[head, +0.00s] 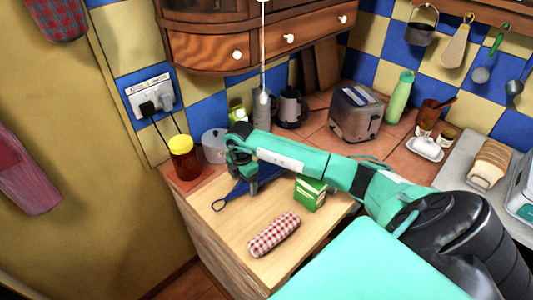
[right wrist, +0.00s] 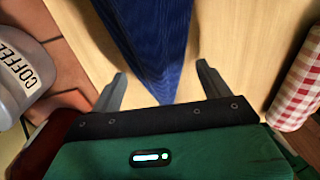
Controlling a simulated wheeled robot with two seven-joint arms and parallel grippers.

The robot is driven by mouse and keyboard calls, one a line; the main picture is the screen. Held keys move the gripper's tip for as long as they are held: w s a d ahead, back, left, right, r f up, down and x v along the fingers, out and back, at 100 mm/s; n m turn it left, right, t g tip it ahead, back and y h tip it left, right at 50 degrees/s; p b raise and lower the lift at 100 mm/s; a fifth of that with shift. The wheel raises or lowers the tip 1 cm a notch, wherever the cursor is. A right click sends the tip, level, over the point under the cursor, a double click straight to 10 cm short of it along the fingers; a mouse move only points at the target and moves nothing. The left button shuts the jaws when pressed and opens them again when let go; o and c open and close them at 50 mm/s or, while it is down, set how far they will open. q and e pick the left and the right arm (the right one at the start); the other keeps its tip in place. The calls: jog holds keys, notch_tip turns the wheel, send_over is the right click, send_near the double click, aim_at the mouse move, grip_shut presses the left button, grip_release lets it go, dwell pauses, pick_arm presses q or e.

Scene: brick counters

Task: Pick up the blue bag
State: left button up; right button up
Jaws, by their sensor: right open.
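The blue bag (head: 287,188) lies on the light wooden counter top in the head view, with a loop at its left end. My right arm and gripper cover part of it. In the right wrist view the blue bag (right wrist: 150,35) narrows to a point between my fingers. My right gripper (head: 243,184) is over the bag's left part, pointing down. In the right wrist view my right gripper (right wrist: 160,78) is open, with one finger on each side of the cloth and gaps to both. My left gripper is not in view.
A red checked roll (head: 273,234) lies in front, and a green box (head: 310,193) stands right of the bag. A yellow-lidded jar (head: 185,158) and a grey canister (head: 215,146) stand behind. A toaster (head: 355,112) stands farther back. Bare wood shows at the counter's front left.

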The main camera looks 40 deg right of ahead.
jog(key=shift+f, duration=0.55)
jog(key=c, duration=1)
jog(key=shift+c, duration=0.2)
jog(key=shift+r, duration=0.1)
